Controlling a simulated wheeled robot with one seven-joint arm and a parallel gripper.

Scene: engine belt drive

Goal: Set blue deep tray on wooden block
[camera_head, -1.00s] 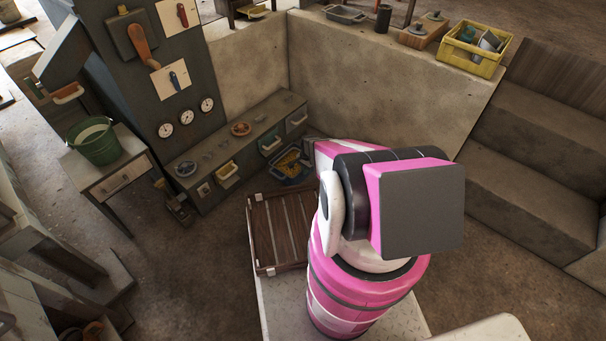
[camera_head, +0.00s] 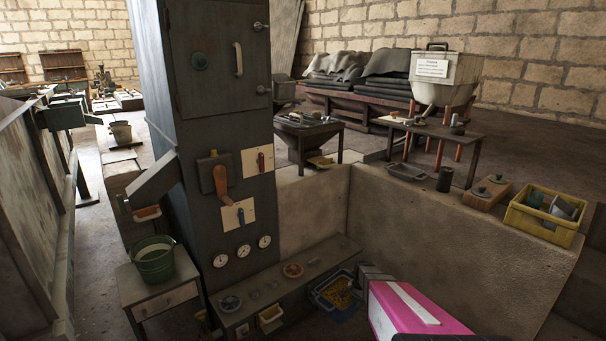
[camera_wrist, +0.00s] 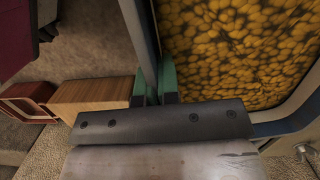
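The blue deep tray (camera_head: 320,300) shows in the head view at the right end of the low grey bench, with yellow-brown pieces inside. In the wrist view its wall (camera_wrist: 142,40) runs down between the green fingertips of my gripper (camera_wrist: 156,82), which is closed on it. The grainy yellow contents fill the upper right of that view. A light-brown wooden block (camera_wrist: 95,97) lies left of the fingers in the wrist view, apart from the tray. I cannot tell whether the tray is resting or raised. In the head view my forearm hides the space right of the tray.
A concrete wall (camera_head: 440,240) stands behind, with a yellow crate (camera_head: 545,222) on top. A grey cabinet (camera_head: 235,200) and a green bucket (camera_head: 154,262) are to the left. A reddish frame (camera_wrist: 28,98) lies beside the block.

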